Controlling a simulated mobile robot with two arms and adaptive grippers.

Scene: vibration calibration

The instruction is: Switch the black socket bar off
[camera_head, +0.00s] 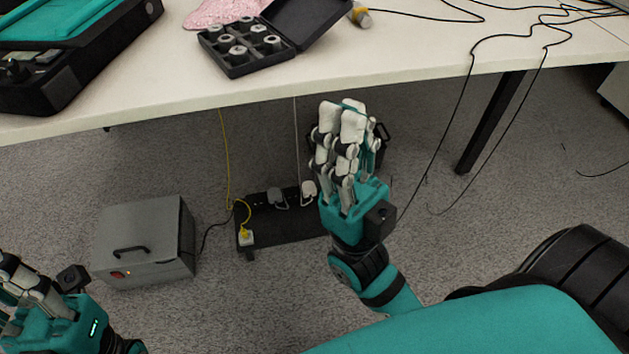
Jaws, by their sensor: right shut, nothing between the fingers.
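The black socket bar (283,229) lies low under the white table, with white and grey plugs in it and a yellow cable at its left end. Its right end is hidden behind my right gripper. My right gripper (345,112), white fingers on a teal hand, is shut and empty, pointing up in front of the table's front edge. In the picture it overlaps the bar's right end; I cannot tell how far apart they are. My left gripper (22,285) is at the lower left, partly cut off by the frame, far left of the bar; its fingertips are not clear.
The white table (150,112) spans above the bar, with an open black case (240,66) of metal weights on it. A grey box (143,240) with a handle stands on the floor left of the bar. Black cables hang at the right near a dark table leg (490,122).

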